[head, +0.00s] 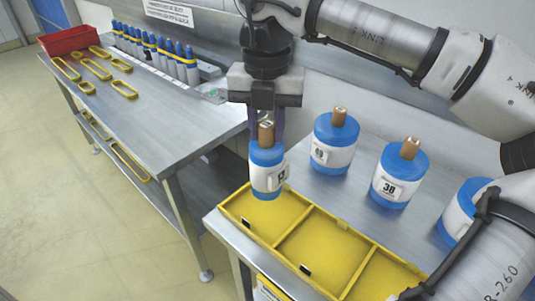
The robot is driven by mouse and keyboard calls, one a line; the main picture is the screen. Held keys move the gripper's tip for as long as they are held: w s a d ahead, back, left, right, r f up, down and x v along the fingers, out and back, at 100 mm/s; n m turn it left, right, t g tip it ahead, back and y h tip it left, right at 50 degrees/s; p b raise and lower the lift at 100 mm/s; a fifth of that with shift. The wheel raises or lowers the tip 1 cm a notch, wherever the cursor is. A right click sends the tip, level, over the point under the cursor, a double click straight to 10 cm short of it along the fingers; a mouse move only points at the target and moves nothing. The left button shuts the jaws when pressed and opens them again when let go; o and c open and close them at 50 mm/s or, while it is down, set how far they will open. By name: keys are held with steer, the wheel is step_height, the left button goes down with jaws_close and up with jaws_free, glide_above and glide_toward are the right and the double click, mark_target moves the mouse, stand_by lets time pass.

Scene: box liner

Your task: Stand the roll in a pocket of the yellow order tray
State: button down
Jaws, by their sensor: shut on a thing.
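My gripper (267,112) points down and is shut on the brown core at the top of a blue roll (267,168) with a white numbered label. The roll hangs upright over the left pocket of the yellow order tray (312,258). Its bottom overlaps that pocket in the picture; I cannot tell whether it touches the tray floor. The tray lies along the front edge of the metal table, and its dividers separate the pockets. The middle pocket looks empty. The right end of the tray is partly hidden by my arm.
Several similar blue rolls stand behind the tray, one (334,142) near the wall, another (398,174) to its right. My arm crosses the right side. A second metal bench (150,125) at left holds blue-topped bottles (155,48), yellow loops and a red bin (68,40).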

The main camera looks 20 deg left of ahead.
mark_target(266, 155)
steer(key=shift+f, duration=3.25)
steer(key=shift+f, duration=0.2)
steer(key=c, duration=1.1)
jaws_free()
steer(key=shift+r, duration=0.15)
step_height(266, 155, up, 12)
steer(key=shift+r, duration=0.1)
